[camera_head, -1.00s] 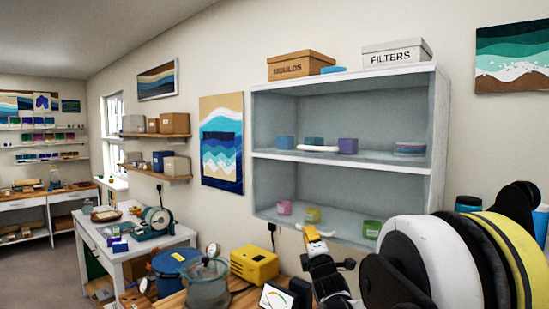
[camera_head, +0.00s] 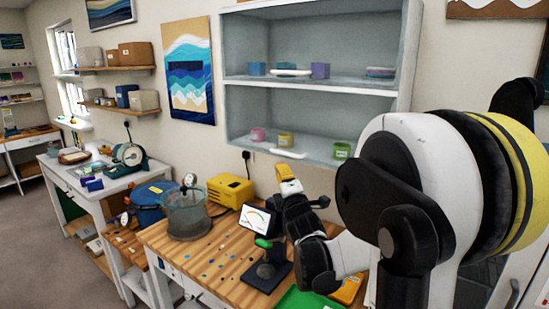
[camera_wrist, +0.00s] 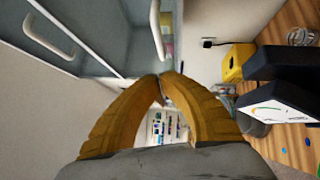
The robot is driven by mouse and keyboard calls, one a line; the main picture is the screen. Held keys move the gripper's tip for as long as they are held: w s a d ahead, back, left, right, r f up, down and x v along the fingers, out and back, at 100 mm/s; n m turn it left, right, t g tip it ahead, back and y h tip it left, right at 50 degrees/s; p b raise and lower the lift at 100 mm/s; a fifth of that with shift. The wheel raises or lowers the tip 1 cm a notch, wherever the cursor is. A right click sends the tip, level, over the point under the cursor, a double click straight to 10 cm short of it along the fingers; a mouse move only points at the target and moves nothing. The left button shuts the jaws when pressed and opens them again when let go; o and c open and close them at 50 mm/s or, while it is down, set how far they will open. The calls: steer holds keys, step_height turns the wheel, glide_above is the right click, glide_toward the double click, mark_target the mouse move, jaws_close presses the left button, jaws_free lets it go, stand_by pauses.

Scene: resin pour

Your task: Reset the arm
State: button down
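My gripper (camera_head: 287,172) is at the end of my arm in the head view, in front of the grey wall shelf's lower edge and above the wooden workbench (camera_head: 215,252). In the wrist view my gripper (camera_wrist: 165,77) shows two yellow fingers with tips together, and nothing is seen held between them. The wrist picture is turned sideways, with the shelf (camera_wrist: 112,45) to the left and the yellow box (camera_wrist: 236,62) to the right. My white and black arm hides the right part of the bench.
The shelf (camera_head: 300,147) holds small coloured blocks. On the bench are a clear-walled pot (camera_head: 187,215), the yellow box (camera_head: 231,189), a dial gauge (camera_head: 254,220) and a dark stand with a green top (camera_head: 266,268). A green mat (camera_head: 308,299) lies at the front. Open floor shows left.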

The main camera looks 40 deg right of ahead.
steer(key=s+a+f+m+g+y+b, duration=0.3)
steer(key=s+a+f+m, duration=0.4)
steer(key=s+a+f, duration=0.3)
steer(key=s+a+f+m+g+y+b, duration=0.3)
steer(key=s+a+f+m+g+y, duration=0.2)
steer(key=s+a+f, duration=0.5)
steer(key=s+a+m+g, duration=0.2)
steer(key=s+a, duration=0.4)
steer(key=a, duration=0.3)
steer(key=shift+f+m+g+b, duration=0.3)
steer(key=shift+f+m+g, duration=0.1)
steer(key=shift+m, duration=0.1)
